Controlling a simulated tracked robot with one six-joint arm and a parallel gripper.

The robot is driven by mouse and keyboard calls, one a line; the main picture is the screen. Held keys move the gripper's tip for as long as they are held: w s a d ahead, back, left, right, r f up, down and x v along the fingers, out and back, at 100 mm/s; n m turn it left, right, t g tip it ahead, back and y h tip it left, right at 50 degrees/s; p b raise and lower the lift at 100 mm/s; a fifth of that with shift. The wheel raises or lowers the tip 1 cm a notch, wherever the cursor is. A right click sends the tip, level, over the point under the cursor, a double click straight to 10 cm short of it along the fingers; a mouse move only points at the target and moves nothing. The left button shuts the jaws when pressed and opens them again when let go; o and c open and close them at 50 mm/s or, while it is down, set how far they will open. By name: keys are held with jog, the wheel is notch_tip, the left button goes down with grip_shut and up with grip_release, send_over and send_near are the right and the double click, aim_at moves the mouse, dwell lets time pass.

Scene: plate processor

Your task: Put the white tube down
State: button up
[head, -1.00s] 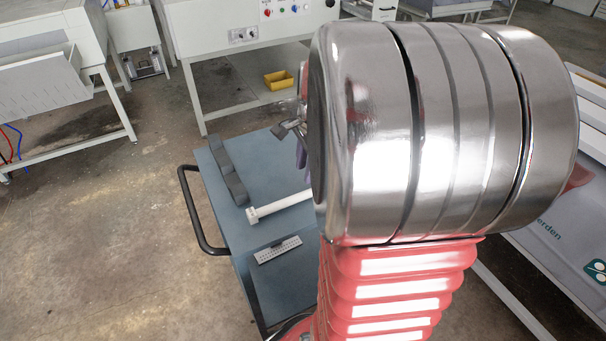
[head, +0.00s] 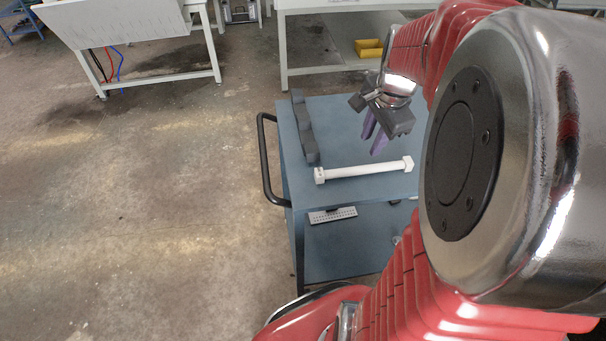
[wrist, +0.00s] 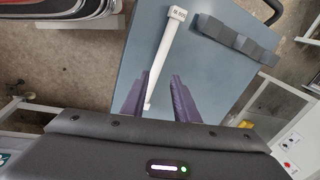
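The white tube (head: 365,170), with a wider block at each end, lies across the blue-grey cart top (head: 350,118) in the head view. In the wrist view the white tube (wrist: 164,55) runs up from between the finger ends, apart from both fingers as far as I can see. My gripper (head: 374,142) is over the cart, a little behind the tube in the head view. Its purple fingers (wrist: 158,88) are spread with nothing between them that I can see gripped. The tube's near end is partly hidden by the fingers in the wrist view.
A dark grey notched holder (head: 304,128) stands along the cart's left side. The cart has a black handle (head: 266,160) and a lower shelf with a perforated grey strip (head: 332,215). A yellow bin (head: 369,48) sits behind. Open floor lies to the left.

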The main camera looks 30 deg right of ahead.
jog(key=s+a+r+n+t, duration=0.1)
jog(key=s+a+r+n, duration=0.1)
jog(key=a+n, duration=0.4)
jog(key=s+a+r+n+t, duration=0.1)
jog(key=s+a+r+n, duration=0.1)
jog(key=a+n, duration=0.4)
jog(key=s+a+r+n+t, duration=0.1)
jog(key=s+a+r+n, duration=0.1)
jog(key=s+a+n, duration=0.2)
jog(key=a+n, duration=0.3)
jog(key=a, duration=0.4)
jog(key=shift+s+a+y, duration=0.2)
jog(key=shift+a+y, duration=0.05)
jog(key=shift+y, duration=0.15)
